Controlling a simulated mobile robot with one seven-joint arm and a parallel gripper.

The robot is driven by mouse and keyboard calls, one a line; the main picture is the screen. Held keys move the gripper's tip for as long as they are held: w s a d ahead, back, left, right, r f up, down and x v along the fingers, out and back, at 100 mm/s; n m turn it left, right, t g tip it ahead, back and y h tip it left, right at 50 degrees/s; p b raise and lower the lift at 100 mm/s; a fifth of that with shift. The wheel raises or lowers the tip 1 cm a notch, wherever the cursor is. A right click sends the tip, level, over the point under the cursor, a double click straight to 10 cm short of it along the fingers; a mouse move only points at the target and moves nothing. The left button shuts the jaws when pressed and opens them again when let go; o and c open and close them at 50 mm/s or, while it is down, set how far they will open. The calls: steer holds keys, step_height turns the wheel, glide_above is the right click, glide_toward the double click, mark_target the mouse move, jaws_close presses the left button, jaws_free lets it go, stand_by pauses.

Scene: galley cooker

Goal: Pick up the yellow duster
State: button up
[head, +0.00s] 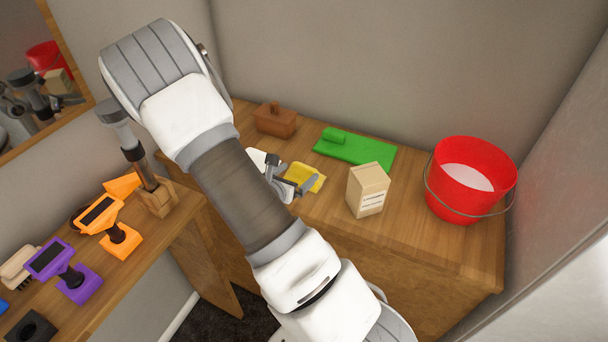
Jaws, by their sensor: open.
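The yellow duster (303,174) lies flat on the wooden counter, near its middle left, partly hidden behind my gripper. My gripper (295,187) is open, with its fingers at the duster's near side; I cannot tell whether they touch it. My white and grey arm crosses the view and hides part of the counter to the left of the duster.
A cardboard box (367,190) stands right of the duster. A green cloth with a roll (365,150) lies behind it. A brown lidded box (274,121) stands at the back left. A red bucket (471,180) stands at the right. Several tools occupy the left bench (140,262).

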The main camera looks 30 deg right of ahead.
mark_target(302, 170)
steer(key=x, duration=0.5)
steer(key=shift+a+f, duration=0.1)
steer(key=c, duration=1.1)
steer(key=shift+c, duration=0.3)
steer(key=shift+r+p, duration=0.65)
steer(key=shift+r, duration=4.35)
steer(key=shift+a, duration=0.1)
